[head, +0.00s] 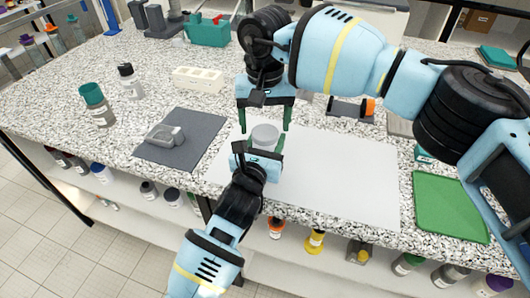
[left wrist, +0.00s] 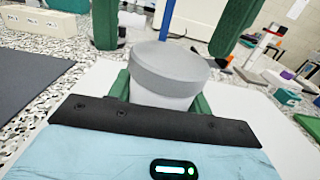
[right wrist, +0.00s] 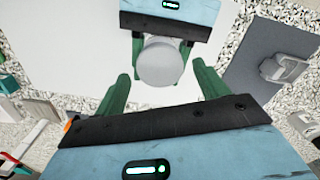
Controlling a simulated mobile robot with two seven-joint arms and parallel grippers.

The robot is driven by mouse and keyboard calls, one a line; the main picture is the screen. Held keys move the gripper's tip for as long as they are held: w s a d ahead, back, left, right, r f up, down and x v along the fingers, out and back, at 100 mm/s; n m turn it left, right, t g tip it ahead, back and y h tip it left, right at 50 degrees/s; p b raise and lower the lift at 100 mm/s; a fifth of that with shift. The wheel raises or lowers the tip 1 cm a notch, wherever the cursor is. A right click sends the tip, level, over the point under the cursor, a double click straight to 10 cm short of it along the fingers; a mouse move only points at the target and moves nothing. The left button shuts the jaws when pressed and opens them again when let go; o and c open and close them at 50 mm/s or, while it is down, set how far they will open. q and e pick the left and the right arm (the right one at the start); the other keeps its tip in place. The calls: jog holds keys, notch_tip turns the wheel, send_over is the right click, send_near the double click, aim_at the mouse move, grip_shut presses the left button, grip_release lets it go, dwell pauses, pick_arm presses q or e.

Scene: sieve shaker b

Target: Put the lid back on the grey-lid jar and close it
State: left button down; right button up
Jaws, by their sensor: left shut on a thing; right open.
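The jar (left wrist: 160,96) has a pale body and stands upright on the white sheet. Its grey lid (left wrist: 168,62) sits on top of it and looks about level; I cannot tell whether it is screwed tight. The lid also shows in the head view (head: 265,133) and the right wrist view (right wrist: 160,64). My left gripper (head: 260,150) is shut on the jar's body from the near side, below the lid. My right gripper (head: 265,122) is open above the jar, its green fingers on either side of the lid with gaps between.
A dark grey mat (head: 200,152) with a grey device (head: 165,136) lies left of the white sheet (head: 345,185). Teal-capped (head: 98,105) and black-capped (head: 130,82) bottles stand at the left. A green mat (head: 450,207) lies at the right. The sheet right of the jar is clear.

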jog(key=shift+f, duration=1.25)
jog(key=c, duration=1)
jog(key=m, duration=1.3)
jog(key=o, duration=1.1)
